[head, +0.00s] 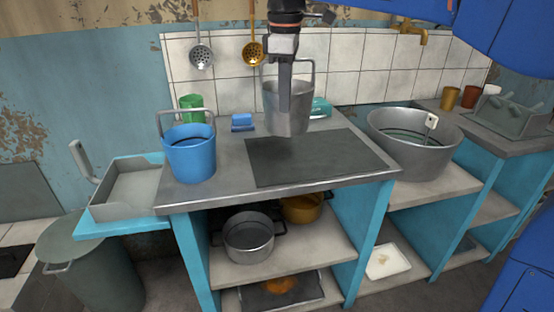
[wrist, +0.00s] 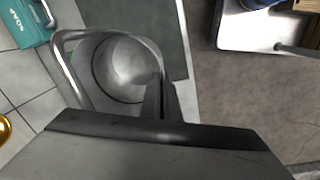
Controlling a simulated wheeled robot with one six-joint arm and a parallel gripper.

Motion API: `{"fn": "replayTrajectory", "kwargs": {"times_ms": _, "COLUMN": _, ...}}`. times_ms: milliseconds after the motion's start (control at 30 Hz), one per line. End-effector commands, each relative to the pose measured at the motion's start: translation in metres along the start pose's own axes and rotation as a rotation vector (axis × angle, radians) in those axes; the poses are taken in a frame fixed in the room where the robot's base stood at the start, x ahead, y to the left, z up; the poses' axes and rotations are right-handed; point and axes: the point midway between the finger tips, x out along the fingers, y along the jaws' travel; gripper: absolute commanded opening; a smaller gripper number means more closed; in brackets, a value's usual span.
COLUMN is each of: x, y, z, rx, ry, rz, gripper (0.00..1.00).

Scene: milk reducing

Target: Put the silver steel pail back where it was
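The silver steel pail (head: 301,108) is at the back of the worktop, over the far edge of a dark mat (head: 310,162). Its bail handle stands up. My gripper (head: 285,108) points down at the pail's near side, its narrow fingers closed together across the rim. In the wrist view the pail (wrist: 122,70) is seen from above, empty, with a finger of my gripper (wrist: 160,97) against its rim. The pail looks nearly upright. I cannot tell whether its base touches the worktop. The fingers hide part of its front wall.
A blue pail (head: 189,157) stands at the left of the worktop (head: 222,172), with a green cup (head: 191,103) and blue sponge (head: 242,122) behind. A teal soap box (head: 322,106) is just right of the silver pail. A large metal basin (head: 412,150) stands right. The mat is clear.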

Motion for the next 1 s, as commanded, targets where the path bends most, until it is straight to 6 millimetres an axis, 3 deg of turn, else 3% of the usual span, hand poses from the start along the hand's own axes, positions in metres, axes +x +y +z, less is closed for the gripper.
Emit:
{"fn": "replayTrajectory", "kwargs": {"times_ms": 300, "x": 0.047, "y": -0.005, "z": 0.000, "rx": -0.001, "ry": -0.001, "rz": -0.001, "gripper": 0.00}}
{"fn": "replayTrajectory", "kwargs": {"times_ms": 567, "x": 0.063, "y": -0.006, "z": 0.000, "rx": 0.000, "ry": -0.001, "rz": -0.001, "gripper": 0.00}}
{"fn": "replayTrajectory", "kwargs": {"times_ms": 800, "x": 0.093, "y": -0.009, "z": 0.001, "rx": 0.000, "ry": -0.001, "rz": 0.000, "gripper": 0.00}}
{"fn": "replayTrajectory", "kwargs": {"times_ms": 1000, "x": 0.095, "y": -0.009, "z": 0.001, "rx": 0.000, "ry": 0.000, "rz": 0.001, "gripper": 0.00}}
